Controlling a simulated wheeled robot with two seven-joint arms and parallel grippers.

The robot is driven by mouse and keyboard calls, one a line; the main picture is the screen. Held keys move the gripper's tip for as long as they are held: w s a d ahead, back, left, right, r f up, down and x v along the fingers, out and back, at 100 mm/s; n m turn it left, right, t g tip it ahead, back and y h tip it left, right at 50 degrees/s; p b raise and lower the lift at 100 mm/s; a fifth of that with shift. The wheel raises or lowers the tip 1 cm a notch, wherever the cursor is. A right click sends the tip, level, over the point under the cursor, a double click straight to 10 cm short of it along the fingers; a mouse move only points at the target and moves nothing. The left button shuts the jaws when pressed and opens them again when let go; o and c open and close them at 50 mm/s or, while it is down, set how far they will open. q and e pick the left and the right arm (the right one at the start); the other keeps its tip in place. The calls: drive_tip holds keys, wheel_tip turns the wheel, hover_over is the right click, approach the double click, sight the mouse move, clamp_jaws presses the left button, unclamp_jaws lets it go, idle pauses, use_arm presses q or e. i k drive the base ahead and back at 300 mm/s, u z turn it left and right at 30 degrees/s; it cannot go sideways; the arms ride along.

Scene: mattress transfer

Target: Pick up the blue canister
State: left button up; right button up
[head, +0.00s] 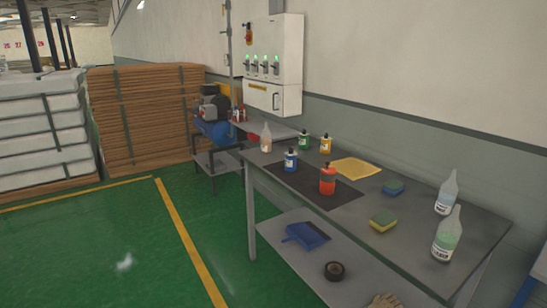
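The blue canister (290,161) is a small blue bottle with a dark cap and a pale label. It stands upright on the grey workbench (408,225), near its left edge, on or at the edge of a dark mat (312,187). A red canister (328,181) stands in front of it to the right. Green (304,140) and yellow (326,144) canisters stand behind it. Neither of my grippers shows in the head view.
A clear bottle (266,138) stands left of the blue canister. A yellow cloth (356,168), sponges (383,220) and two clear bottles (447,236) lie or stand to the right. The lower shelf holds a blue dustpan (306,235) and a dark tape roll (334,271). The green floor at left is open.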

sight(289, 159)
drive_tip(key=u, duration=0.15)
drive_tip(key=i, duration=2.2)
drive_tip(key=z, duration=0.05)
